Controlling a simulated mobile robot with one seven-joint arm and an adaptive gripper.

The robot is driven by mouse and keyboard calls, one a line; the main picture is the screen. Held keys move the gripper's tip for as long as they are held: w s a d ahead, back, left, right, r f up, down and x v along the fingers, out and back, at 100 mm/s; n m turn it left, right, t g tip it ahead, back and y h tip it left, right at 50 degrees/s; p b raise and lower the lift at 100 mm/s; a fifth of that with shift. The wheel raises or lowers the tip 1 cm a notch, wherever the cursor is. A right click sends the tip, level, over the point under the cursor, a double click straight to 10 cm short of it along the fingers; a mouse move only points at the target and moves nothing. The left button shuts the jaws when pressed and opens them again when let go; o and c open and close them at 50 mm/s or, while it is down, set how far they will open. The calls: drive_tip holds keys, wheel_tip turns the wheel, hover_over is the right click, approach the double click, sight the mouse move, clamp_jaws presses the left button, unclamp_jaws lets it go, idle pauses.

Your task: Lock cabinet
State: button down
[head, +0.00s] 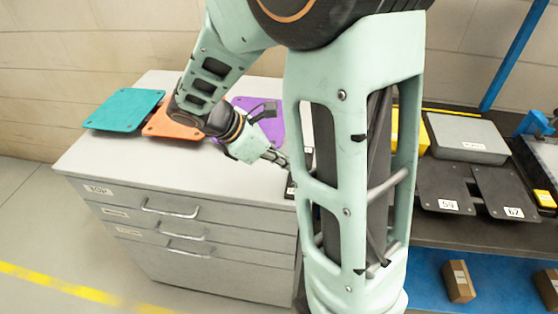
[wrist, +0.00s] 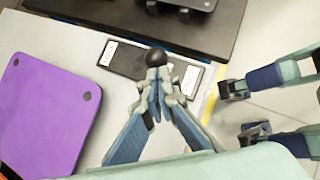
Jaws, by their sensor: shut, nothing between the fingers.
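The grey cabinet (head: 180,262) stands at the left in the head view, with its three front drawers looking closed. The top drawer bears a "TOP" label (head: 98,190). On the cabinet top, a black lock panel (wrist: 128,66) carries two white labels, too small to read, and a round black knob (wrist: 156,57) between them. My gripper (wrist: 156,84) is shut and empty, its fingertips just at the near side of the knob; I cannot tell whether they touch it. In the head view my gripper (head: 284,160) is over the cabinet top's right part, and my arm hides most of the panel.
Teal (head: 124,109), orange (head: 172,122) and purple (head: 262,120) plates lie along the cabinet's back. At the right, a dark workbench (head: 470,232) holds dark plates and a grey box (head: 466,138). Cardboard boxes (head: 458,281) sit on the blue shelf below. The cabinet's front left top is clear.

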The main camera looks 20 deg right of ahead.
drive_tip(key=w+d, duration=0.1)
drive_tip(key=w, duration=0.1)
drive_tip(key=w+d+p, duration=0.1)
drive_tip(key=w+d, duration=0.1)
drive_tip(key=w, duration=0.1)
drive_tip(key=shift+w+d+p, duration=0.3)
drive_tip(key=shift+w+d, duration=0.05)
drive_tip(key=shift+d, duration=0.05)
drive_tip(key=shift+a, duration=0.15)
